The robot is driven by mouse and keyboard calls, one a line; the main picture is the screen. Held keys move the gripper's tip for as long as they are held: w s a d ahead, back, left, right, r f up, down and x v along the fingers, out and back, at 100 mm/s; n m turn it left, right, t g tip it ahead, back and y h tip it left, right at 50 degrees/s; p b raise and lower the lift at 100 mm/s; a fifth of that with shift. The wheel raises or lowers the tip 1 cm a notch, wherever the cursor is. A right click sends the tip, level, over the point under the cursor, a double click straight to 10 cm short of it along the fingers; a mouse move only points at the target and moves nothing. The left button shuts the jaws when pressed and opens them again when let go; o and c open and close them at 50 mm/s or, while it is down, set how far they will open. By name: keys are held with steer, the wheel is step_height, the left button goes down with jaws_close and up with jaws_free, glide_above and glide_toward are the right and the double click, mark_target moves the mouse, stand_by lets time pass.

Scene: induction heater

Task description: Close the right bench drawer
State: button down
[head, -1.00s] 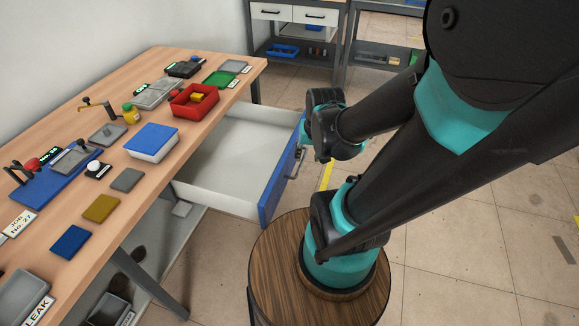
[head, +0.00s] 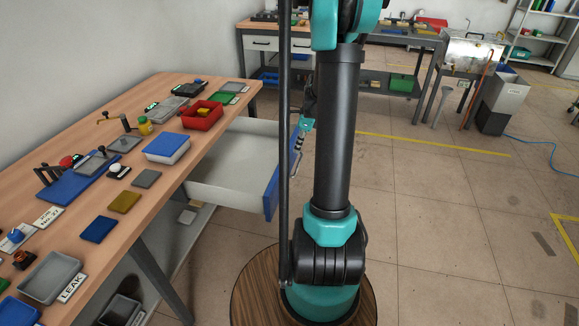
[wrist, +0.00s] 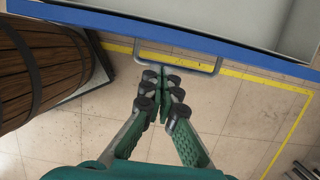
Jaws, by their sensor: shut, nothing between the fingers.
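The right bench drawer (head: 232,172) stands pulled out from the wooden bench, with a pale, empty interior where visible and a blue front (head: 273,193). In the wrist view the blue front (wrist: 110,22) crosses the top, with its grey bar handle (wrist: 180,62) below. In the head view my gripper (head: 299,150) shows small beside the drawer front, partly hidden by my arm.
The bench top (head: 150,205) holds a red bin (head: 202,117), a blue-lidded box (head: 167,148) and several plates and trays. A second bench (head: 400,42) stands at the back. Open tiled floor (head: 450,215) lies to the right, with yellow lines.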

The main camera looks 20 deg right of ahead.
steer(key=x, duration=0.9)
steer(key=shift+f, duration=0.4)
steer(key=shift+w, duration=0.1)
steer(key=w+a, duration=0.6)
steer(key=a, duration=0.3)
steer(key=w+a, duration=0.6)
steer(key=a, duration=0.3)
steer(key=w+a, duration=0.6)
steer(key=a, duration=0.3)
steer(key=shift+w+a, duration=0.25)
steer(key=shift+a, duration=0.1)
steer(key=shift+r, duration=0.15)
